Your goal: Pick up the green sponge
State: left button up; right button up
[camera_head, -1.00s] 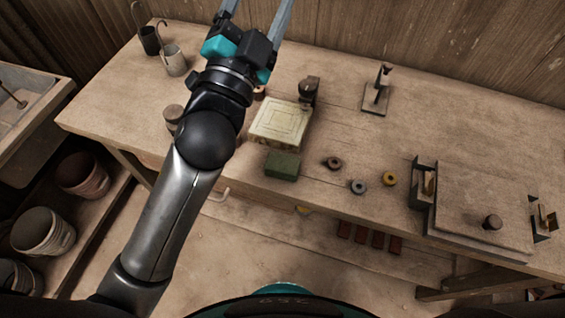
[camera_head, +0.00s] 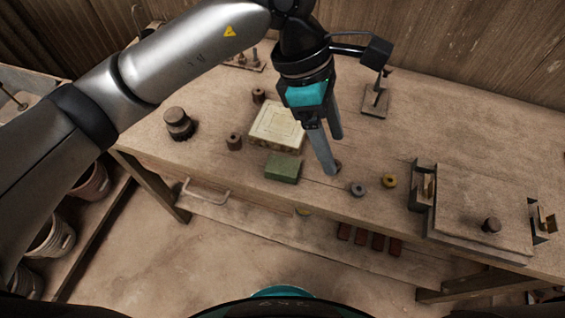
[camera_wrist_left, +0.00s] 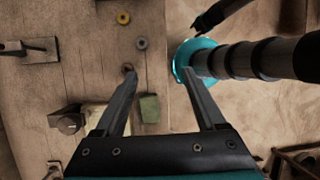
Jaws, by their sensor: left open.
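The green sponge (camera_head: 283,168) is a small block lying on the workbench, just in front of the pale square tile (camera_head: 277,125). In the left wrist view the sponge (camera_wrist_left: 149,109) shows between the two fingers, nearer the left one. My left gripper (camera_head: 333,154) points down with its fingers apart and nothing between them. In the head view its fingers are to the right of the sponge and the tile, near one dark ring. I cannot tell how high the fingertips are above the bench.
A grey ring (camera_head: 358,189) and a yellow ring (camera_head: 390,180) lie right of the sponge. A tile press with a flat plate (camera_head: 480,208) stands farther right. Dark weights (camera_head: 179,122) and small spools (camera_head: 234,141) stand left. The bench's front edge is close to the sponge.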

aim_at(282, 165)
pick_arm(q)
jog(key=w+a+t+y, duration=0.2)
jog(key=w+a+y, duration=0.25)
jog(key=a, duration=0.25)
jog(key=shift+h, duration=0.25)
notch_tip(282, 165, down, 15)
jog(key=shift+a+f+b, duration=0.1)
jog(key=shift+f+b, duration=0.05)
jog(key=shift+b, duration=0.25)
jog(key=shift+c, duration=0.4)
jog(key=shift+w, duration=0.1)
jog(key=c, duration=1)
jog(key=shift+c, duration=0.2)
notch_tip(282, 165, up, 20)
jog(key=p, duration=0.1)
jog(key=shift+p, duration=0.35)
